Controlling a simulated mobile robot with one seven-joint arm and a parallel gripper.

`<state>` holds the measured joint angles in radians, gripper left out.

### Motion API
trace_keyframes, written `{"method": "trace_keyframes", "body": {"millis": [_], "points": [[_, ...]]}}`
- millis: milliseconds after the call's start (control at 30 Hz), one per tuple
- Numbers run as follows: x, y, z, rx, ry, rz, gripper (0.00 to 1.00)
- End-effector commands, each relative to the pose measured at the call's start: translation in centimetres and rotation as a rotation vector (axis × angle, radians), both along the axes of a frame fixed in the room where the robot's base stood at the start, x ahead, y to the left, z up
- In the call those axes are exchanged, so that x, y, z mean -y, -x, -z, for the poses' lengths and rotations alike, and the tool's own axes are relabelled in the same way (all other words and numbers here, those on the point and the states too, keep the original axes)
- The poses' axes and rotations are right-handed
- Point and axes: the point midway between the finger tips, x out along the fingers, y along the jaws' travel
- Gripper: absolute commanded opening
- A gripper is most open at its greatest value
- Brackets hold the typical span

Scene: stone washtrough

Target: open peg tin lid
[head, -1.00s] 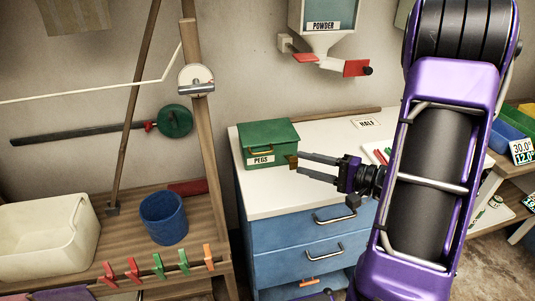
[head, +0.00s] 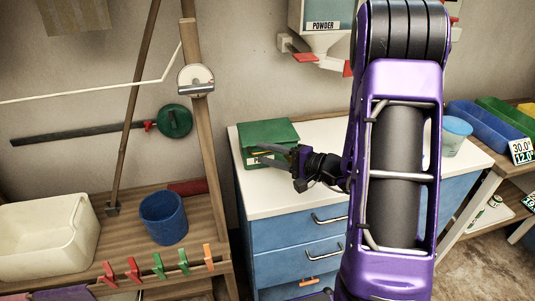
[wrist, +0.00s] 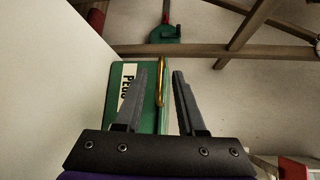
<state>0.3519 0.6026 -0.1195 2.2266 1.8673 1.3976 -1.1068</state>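The peg tin (head: 268,133) is a green box on the white top of the blue cabinet, and its lid looks shut. In the wrist view the tin (wrist: 116,118) appears turned on its side, with the PEGS label (wrist: 125,83) partly behind a finger. A brass handle (wrist: 159,82) on the tin lies between my fingertips. My gripper (head: 257,155) is at the front of the tin, its fingers apart on either side of the handle. A gap shows beside the handle, so it is not clamped.
My arm covers the middle right of the cabinet top (head: 309,192). A light blue tub (head: 456,134) stands at its right end. A powder dispenser (head: 322,30) hangs on the wall above. A blue bucket (head: 163,219) and a white basin (head: 40,240) are at left.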

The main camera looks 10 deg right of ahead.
Motion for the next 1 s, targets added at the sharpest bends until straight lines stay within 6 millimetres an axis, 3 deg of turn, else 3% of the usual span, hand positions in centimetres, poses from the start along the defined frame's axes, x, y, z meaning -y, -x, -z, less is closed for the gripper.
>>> {"method": "trace_keyframes", "body": {"millis": [33,200,1000], "points": [[0.01,0.01,0.00,0.000,0.000,0.000,0.29],[0.01,0.01,0.00,0.000,0.000,0.000,0.00],[0.02,0.03,-0.01,0.000,0.000,0.000,0.00]]}}
